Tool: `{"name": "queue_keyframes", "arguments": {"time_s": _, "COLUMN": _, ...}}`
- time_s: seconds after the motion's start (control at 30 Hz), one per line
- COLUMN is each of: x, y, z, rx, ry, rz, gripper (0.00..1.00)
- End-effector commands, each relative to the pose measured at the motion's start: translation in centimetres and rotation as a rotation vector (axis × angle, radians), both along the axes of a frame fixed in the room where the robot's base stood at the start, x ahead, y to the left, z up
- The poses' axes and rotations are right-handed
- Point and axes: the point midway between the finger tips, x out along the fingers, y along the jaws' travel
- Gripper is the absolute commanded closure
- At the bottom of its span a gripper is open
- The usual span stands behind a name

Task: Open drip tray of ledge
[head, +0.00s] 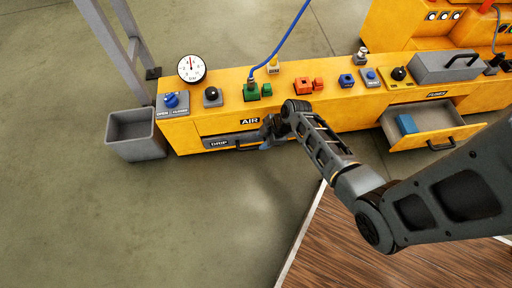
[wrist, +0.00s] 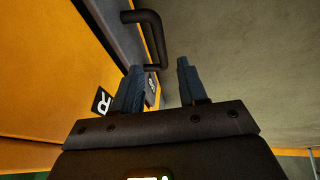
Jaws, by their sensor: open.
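The ledge (head: 330,118) is a long yellow console. Its drip tray (head: 220,142) has a grey front marked DRIP, low at the left end, and looks closed. The tray's black handle (head: 248,148) is partly hidden by my gripper (head: 264,138) in the head view. In the wrist view, the black bar handle (wrist: 151,35) stands out from the grey tray front (wrist: 110,25). My gripper (wrist: 158,70) is open, with its two fingers pointing toward the handle. The handle's near end appears between the fingertips; whether they touch it I cannot tell.
A grey open bin (head: 135,128) stands at the ledge's left end. A drawer (head: 430,122) stands open at the right with a blue block (head: 407,124) inside. Knobs, a gauge (head: 191,68) and a blue hose (head: 283,40) are on top. The floor in front left is clear.

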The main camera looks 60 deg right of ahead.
Motion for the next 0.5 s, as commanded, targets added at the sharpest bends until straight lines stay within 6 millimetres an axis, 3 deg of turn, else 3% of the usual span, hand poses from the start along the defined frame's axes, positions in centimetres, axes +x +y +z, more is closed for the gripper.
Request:
{"name": "queue_keyframes", "arguments": {"time_s": 0.3, "x": 1.9, "y": 0.6, "z": -4.8, "rx": -0.002, "ry": 0.001, "rz": 0.001, "gripper": 0.58}}
{"name": "queue_keyframes", "arguments": {"time_s": 0.5, "x": 2.6, "y": 0.7, "z": -6.1, "rx": -0.002, "ry": 0.001, "rz": 0.000, "gripper": 0.58}}
